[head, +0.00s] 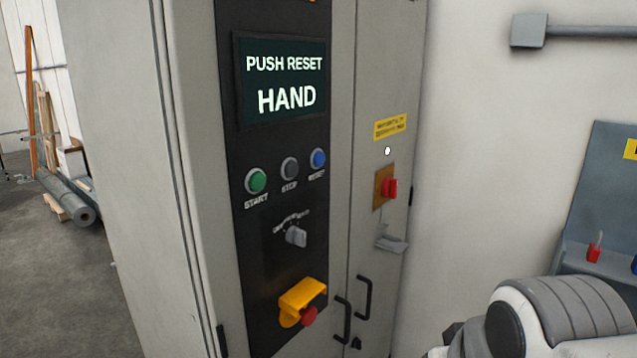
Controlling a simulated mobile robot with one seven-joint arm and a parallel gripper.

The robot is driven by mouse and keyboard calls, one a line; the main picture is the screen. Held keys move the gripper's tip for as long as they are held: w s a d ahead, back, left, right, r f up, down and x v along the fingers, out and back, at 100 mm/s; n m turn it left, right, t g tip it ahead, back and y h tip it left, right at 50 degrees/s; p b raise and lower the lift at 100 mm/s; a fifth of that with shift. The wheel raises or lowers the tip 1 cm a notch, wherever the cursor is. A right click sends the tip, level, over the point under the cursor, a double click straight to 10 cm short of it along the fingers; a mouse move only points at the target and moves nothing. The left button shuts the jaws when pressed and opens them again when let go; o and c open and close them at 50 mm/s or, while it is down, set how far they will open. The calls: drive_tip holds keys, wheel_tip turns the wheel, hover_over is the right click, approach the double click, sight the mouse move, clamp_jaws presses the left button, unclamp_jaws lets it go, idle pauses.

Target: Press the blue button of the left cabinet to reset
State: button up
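The left cabinet (120,130) is a tall light grey cabinet with a black control panel (262,215) on its front. The blue button (318,159), labelled RESET, is at the right end of a row of three. The green START button (256,181) is at the left and the grey STOP button (289,168) is in the middle. The screen (286,82) above reads "PUSH RESET" and "HAND". Part of my arm shows at the bottom right, well apart from the panel. My gripper is not in view.
Below the buttons are a grey selector knob (296,236) and a yellow guard with a red button (309,316). A red switch (389,188) and black handles (364,296) sit on the cabinet's right side. Rolls and planks (68,196) lie at far left. A grey-blue board (597,195) stands at right.

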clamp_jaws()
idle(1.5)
